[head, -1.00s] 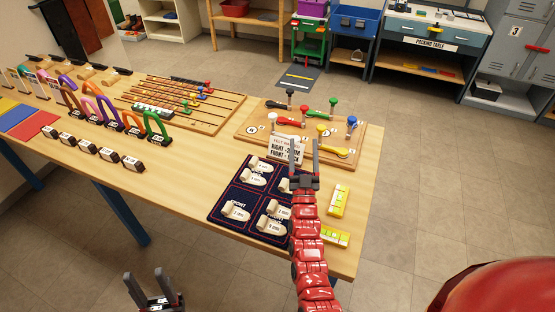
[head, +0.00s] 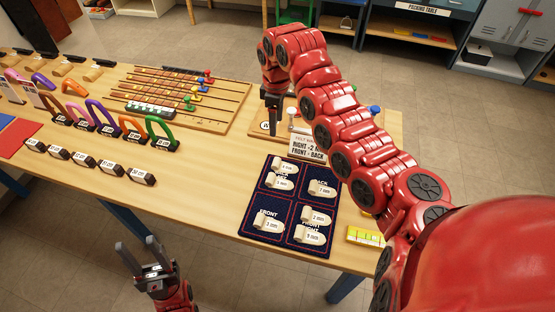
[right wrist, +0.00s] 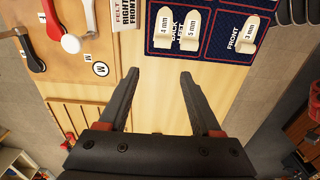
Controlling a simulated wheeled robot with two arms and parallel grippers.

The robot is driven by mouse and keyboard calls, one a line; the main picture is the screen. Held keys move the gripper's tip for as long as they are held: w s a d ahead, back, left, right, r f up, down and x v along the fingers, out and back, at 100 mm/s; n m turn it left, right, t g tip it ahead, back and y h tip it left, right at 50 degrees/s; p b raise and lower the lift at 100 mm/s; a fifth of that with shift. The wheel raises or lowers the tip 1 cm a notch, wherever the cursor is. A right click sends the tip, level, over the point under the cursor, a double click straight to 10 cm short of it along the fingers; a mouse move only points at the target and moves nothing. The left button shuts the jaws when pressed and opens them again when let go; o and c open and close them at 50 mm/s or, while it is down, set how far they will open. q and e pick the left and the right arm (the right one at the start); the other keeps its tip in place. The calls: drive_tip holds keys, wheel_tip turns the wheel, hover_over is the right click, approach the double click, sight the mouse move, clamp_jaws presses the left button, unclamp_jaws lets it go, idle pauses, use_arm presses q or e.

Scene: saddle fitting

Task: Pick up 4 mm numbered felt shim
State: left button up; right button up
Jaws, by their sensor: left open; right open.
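The 4 mm felt shim (head: 288,166), a cream tongue-shaped piece, lies in the back-left compartment of the navy mat (head: 247,224), just beyond the 5 mm shim (head: 279,183). In the right wrist view the 4 mm shim (right wrist: 164,28) is at the top, its label readable. My right gripper (head: 272,128) points down beyond the mat, near the pegboard. In its wrist view the right gripper (right wrist: 159,74) is open and empty, with bare table between its fingers and the shim apart from them. My left gripper (head: 136,243) is open and empty in front of the table.
A card (head: 307,147) stands at the mat's far edge, close to the 4 mm shim. Other shims lie in the remaining compartments. A wooden board with coloured handles (right wrist: 60,80) is beside the right gripper. Yellow blocks (head: 365,236) lie right of the mat.

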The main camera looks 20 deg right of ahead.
drive_tip(key=p, duration=0.1)
hover_over(279, 162)
wheel_tip(279, 162, down, 12)
drive_tip(key=shift+w+a+r, duration=0.15)
drive_tip(key=shift+r, duration=0.1)
drive_tip(key=f+p, duration=0.2)
drive_tip(key=f, duration=0.1)
drive_tip(key=f+p, duration=0.1)
drive_tip(key=shift+s+d+f, duration=0.15)
drive_tip(key=shift+s+d, duration=0.05)
drive_tip(key=shift+s, duration=0.05)
drive_tip(key=shift+f, duration=0.7)
clamp_jaws()
drive_tip(key=shift+w+r, duration=0.1)
